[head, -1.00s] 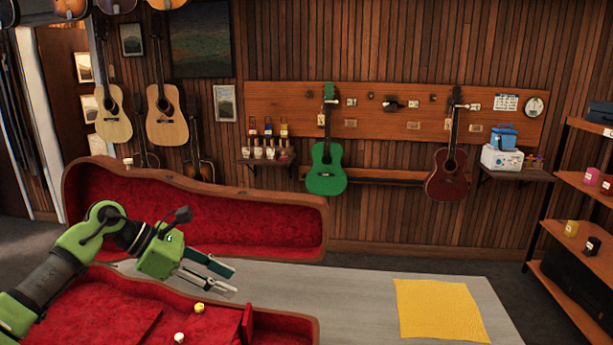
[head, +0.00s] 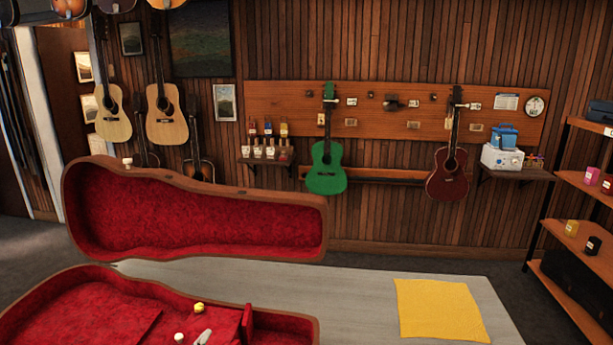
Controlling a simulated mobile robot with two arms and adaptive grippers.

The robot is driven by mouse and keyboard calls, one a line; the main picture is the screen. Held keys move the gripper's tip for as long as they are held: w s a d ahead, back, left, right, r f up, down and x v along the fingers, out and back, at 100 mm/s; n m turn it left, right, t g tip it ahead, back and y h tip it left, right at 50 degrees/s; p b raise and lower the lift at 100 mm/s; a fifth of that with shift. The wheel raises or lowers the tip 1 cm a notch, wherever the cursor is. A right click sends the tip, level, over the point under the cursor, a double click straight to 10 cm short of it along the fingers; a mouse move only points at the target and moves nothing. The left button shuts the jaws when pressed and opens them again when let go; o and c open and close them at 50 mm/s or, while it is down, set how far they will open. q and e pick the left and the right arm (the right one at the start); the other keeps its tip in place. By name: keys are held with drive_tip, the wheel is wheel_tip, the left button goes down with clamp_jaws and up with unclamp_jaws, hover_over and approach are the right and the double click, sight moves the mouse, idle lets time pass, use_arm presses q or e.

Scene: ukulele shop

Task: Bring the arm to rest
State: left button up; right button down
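Whether that gripper is open or shut is hidden below the frame. My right gripper is not in view.
The case lies open on a grey table (head: 350,285), its lid (head: 200,222) raised behind. A yellow knob (head: 199,308) and a white one (head: 179,337) show in the case. A yellow cloth (head: 440,310) lies at right. The table's middle is bare.

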use_arm(q)
drive_tip(key=s+a+f+n+g, duration=0.1)
drive_tip(key=s+f+n+g, duration=0.45)
drive_tip(key=s, duration=0.95)
drive_tip(key=s+f+n+g, duration=0.3)
drive_tip(key=s+f+g, duration=0.3)
drive_tip(key=s+f, duration=0.6)
drive_tip(key=s+f+g+b, duration=0.1)
drive_tip(key=s+f+b, duration=0.15)
drive_tip(key=f, duration=1.25)
drive_tip(key=s+f+b, duration=0.1)
drive_tip(key=f+b, duration=0.2)
drive_tip(key=f, duration=1.2)
drive_tip(key=s+a+f+b, duration=0.1)
drive_tip(key=s+f+b, duration=0.1)
drive_tip(key=s+f, duration=0.6)
drive_tip(key=s+a+f+g+b, duration=0.1)
drive_tip(key=s+a+f+b, duration=0.1)
drive_tip(key=s+f, duration=0.7)
wheel_tip(320, 180, down, 4)
drive_tip(key=shift+a+r+m+b, duration=0.2)
drive_tip(key=shift+r+m+b, duration=0.1)
drive_tip(key=shift+m, duration=0.15)
